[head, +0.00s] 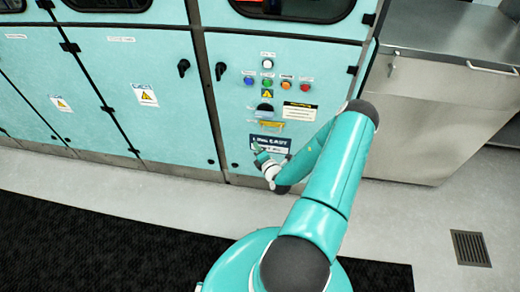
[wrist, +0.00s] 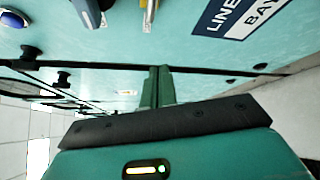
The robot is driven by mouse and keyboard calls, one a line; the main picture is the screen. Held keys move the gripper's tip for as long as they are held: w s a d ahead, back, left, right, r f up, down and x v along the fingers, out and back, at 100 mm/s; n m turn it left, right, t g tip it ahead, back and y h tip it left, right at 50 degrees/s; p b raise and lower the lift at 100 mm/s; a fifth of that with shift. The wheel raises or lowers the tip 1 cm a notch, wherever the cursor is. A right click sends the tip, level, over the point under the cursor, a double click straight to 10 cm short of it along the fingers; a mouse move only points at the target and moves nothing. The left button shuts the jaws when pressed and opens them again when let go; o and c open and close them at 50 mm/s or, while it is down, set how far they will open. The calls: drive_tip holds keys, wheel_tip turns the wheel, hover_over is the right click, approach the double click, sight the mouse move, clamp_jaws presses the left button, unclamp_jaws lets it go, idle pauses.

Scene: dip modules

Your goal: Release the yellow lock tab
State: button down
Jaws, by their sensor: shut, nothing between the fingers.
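The yellow lock tab (head: 271,125) is a small yellow bar on the teal cabinet door, just below a dark module with a pale front (head: 265,109). In the wrist view a yellow-edged metallic piece, seemingly the tab (wrist: 149,14), is cut by the top edge, beside a grey-blue handle-like part (wrist: 88,12). My gripper (wrist: 160,70) is shut and empty, its two green fingers together, apart from the tab. In the head view my gripper (head: 257,148) is low in front of the door, below the tab, overlapping the dark label.
The dark "LINE... BAY" label (wrist: 238,14) lies right of the tab in the wrist view. Coloured buttons (head: 268,80) sit above the module. A black rotary handle (head: 220,71) is at the door's left.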

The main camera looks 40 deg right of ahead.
drive_tip(key=w+d, duration=0.4)
drive_tip(key=shift+d+r, duration=0.35)
drive_tip(key=shift+d, duration=0.05)
drive_tip(key=shift+s, duration=0.1)
drive_tip(key=s+d, duration=0.2)
drive_tip(key=shift+s+d, duration=0.1)
drive_tip(key=shift+s, duration=0.25)
